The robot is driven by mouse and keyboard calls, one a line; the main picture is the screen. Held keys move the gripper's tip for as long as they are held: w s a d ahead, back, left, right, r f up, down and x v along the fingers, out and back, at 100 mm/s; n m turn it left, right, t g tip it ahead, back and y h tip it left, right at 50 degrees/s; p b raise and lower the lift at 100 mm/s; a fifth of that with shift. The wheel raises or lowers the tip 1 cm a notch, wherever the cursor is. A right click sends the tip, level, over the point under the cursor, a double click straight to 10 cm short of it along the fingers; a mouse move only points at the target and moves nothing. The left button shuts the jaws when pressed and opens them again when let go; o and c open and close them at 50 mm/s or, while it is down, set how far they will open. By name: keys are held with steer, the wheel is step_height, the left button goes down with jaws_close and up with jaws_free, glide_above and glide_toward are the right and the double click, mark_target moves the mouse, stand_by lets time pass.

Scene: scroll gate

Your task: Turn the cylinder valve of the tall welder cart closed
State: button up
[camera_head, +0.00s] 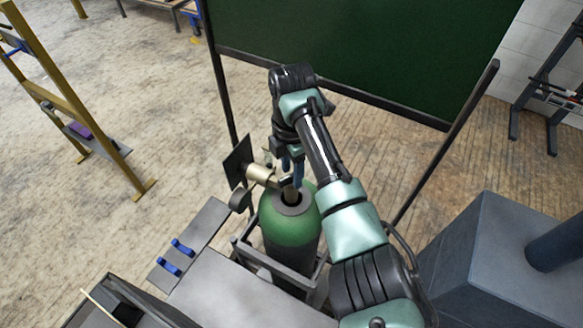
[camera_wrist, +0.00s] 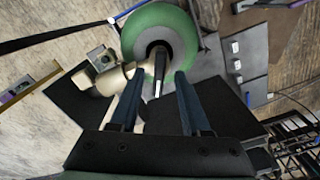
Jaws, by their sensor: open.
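The green gas cylinder (camera_head: 288,228) stands upright in the dark frame of the welder cart (camera_head: 248,252). In the wrist view, its round green shoulder (camera_wrist: 160,20) is at the top centre. A brass-coloured valve and regulator body (camera_head: 258,174) sticks out to the left above the cylinder; it also shows in the wrist view (camera_wrist: 112,80). My gripper (camera_head: 292,168) is just above the cylinder top. In the wrist view, my gripper (camera_wrist: 157,80) is open, with its two blue fingers apart. A narrow dark and pale valve part (camera_wrist: 160,72) shows between the fingertips; contact cannot be told.
A dark green panel (camera_head: 360,40) on posts stands behind the cylinder. A grey surface with blue clips (camera_head: 182,246) lies to the left front. A blue-grey block (camera_head: 500,262) stands at the right. A yellow frame (camera_head: 75,95) is far left. Open floor (camera_head: 140,80) lies behind left.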

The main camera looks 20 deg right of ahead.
steer(key=shift+f, duration=0.45)
steer(key=shift+c, duration=0.4)
jaws_close()
